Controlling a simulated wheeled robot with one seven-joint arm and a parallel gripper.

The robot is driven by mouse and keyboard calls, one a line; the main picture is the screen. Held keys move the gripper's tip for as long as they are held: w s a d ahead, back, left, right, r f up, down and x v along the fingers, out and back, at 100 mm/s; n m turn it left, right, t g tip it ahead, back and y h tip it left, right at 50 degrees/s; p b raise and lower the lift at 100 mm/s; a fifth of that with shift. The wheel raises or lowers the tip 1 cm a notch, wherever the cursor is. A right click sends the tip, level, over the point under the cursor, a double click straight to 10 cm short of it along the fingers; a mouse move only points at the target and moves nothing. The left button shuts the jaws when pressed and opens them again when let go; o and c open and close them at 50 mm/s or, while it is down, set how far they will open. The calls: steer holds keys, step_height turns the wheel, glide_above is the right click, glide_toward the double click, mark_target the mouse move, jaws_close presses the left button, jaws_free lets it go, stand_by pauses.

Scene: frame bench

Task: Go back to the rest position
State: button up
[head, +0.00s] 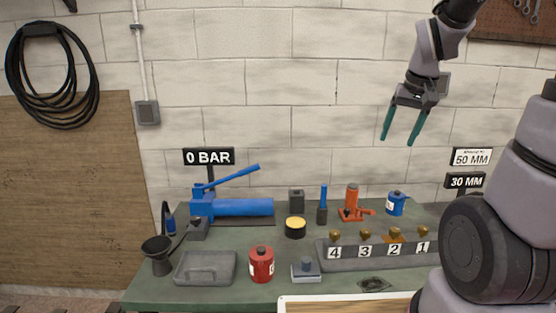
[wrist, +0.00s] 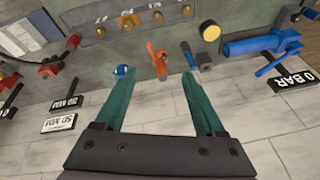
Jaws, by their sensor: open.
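My gripper (head: 400,140) is open and empty. It hangs in the air above the right part of the bench, in front of the white block wall. Its two green fingers point down in the head view and are spread apart. In the wrist view, my gripper (wrist: 146,80) shows nothing between the fingertips. The green bench (head: 215,290) lies below, well apart from the fingers.
The bench holds a blue hand pump (head: 235,207) by a "0 BAR" sign (head: 209,157), a red can (head: 261,264), a grey tray (head: 205,268), an orange jack (head: 352,205), a blue can (head: 396,203) and a numbered block (head: 380,256). Air around my gripper is clear.

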steer(key=s+a+r+t, duration=0.1)
steer(key=s+a+r, duration=0.1)
steer(key=s+r, duration=0.2)
steer(key=s+a+r+m+t+y, duration=0.1)
steer(key=s+a+r+t, duration=0.1)
steer(key=s+r, duration=0.3)
steer(key=s+a, duration=0.1)
steer(key=s, duration=0.2)
steer(key=shift+s+a, duration=0.15)
steer(key=shift+a, duration=0.15)
